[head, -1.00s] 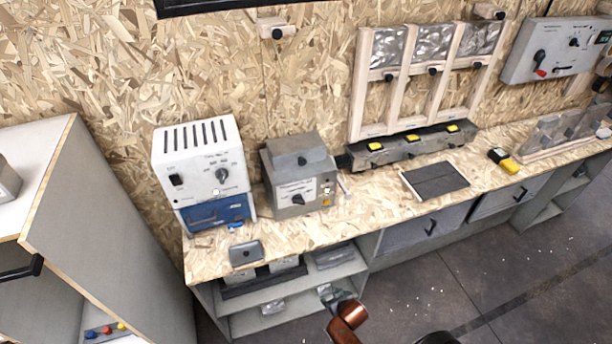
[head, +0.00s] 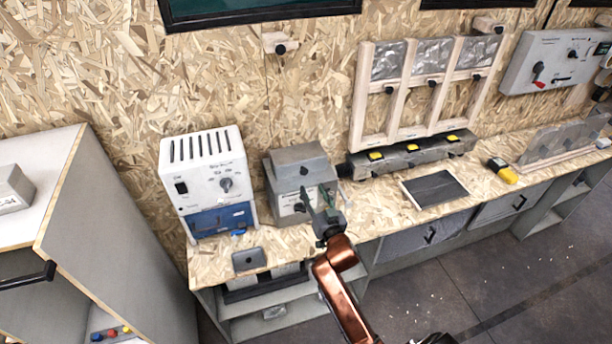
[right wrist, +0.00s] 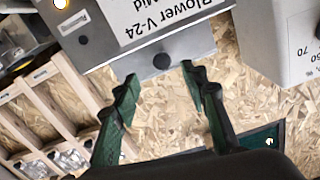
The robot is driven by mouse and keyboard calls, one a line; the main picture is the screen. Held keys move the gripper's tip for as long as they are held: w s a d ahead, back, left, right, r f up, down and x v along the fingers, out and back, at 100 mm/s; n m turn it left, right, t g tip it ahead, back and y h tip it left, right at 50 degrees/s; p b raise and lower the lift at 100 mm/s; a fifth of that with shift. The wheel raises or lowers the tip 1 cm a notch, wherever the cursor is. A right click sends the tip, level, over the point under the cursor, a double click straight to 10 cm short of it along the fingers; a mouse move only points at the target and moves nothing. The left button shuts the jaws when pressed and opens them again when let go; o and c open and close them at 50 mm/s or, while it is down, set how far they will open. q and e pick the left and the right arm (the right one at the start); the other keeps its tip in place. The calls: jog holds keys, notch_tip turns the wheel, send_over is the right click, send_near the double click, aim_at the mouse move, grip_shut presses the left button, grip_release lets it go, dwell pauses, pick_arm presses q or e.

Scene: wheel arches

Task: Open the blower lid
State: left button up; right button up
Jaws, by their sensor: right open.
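The blower is a grey metal box (head: 285,207) on the workbench, with a label and a dial on its front. Its grey lid (head: 298,157) on top looks closed and carries a small black knob (head: 304,171). In the right wrist view the "Blower V-24" label (right wrist: 150,18) is upside down, and the black knob (right wrist: 161,62) shows on the grey face below it. My right gripper (head: 315,192) is open and empty in front of the blower, hiding part of its front. In the wrist view its fingertips (right wrist: 160,73) lie either side of the knob's line; contact cannot be told. My left gripper is not in view.
A white and blue device (head: 208,178) stands close left of the blower. A long grey rail with yellow switches (head: 410,153) is to its right. A dark plate (head: 434,189) lies on the bench (head: 365,222). A tall cabinet (head: 120,235) stands at the left.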

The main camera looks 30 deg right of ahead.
aim_at(304, 173)
jog(key=x, duration=0.8)
jog(key=shift+a+r, duration=0.1)
jog(key=shift+r, duration=0.3)
jog(key=shift+c, duration=0.7)
grip_shut()
